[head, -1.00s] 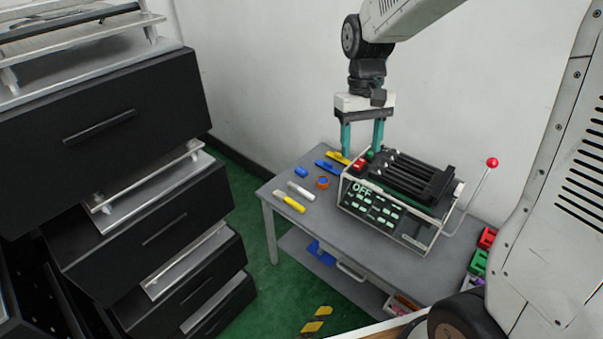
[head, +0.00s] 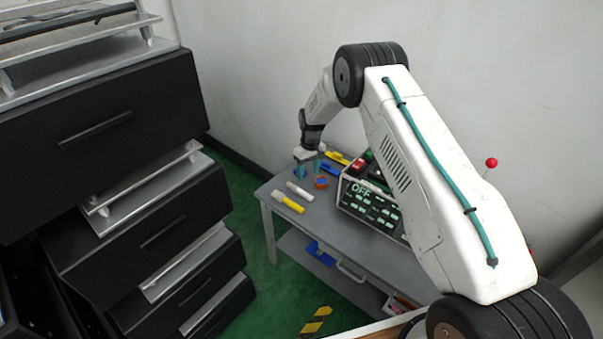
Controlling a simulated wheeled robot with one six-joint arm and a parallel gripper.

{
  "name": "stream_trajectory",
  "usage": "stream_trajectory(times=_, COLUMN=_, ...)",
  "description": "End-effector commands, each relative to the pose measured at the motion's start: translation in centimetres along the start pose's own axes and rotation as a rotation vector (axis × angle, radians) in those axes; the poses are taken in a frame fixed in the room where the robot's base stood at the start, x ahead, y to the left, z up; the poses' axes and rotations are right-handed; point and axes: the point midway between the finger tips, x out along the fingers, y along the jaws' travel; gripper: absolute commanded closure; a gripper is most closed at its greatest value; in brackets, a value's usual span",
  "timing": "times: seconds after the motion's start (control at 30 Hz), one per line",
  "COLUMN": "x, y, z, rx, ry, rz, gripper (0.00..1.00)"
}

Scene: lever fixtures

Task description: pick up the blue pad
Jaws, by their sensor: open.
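The small blue pad (head: 301,175) lies on the grey table near its back left corner. It is mostly hidden behind my gripper, and only a bit of blue shows at the left finger.
On the grey table (head: 325,215), a yellow-and-white marker (head: 289,203), a white marker (head: 299,191) and an orange-rimmed blue ring (head: 321,183) lie close by. A control box (head: 369,207) reading OFF and a red-knobbed lever (head: 491,163) are to the right. Black drawers (head: 150,225) stand left.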

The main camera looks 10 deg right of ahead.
Motion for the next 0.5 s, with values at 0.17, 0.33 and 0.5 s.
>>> stream_trajectory(times=0.17, x=0.3, y=2.1, z=-6.2, rx=-0.103, ry=0.147, rz=0.058, gripper=0.44)
stream_trajectory(times=0.33, x=-1.0, y=2.6, z=-8.4, rx=-0.187, ry=0.214, rz=0.098, gripper=0.44)
stream_trajectory(times=0.5, x=0.7, y=2.6, z=-8.7, rx=-0.199, ry=0.212, rz=0.098, gripper=0.44)
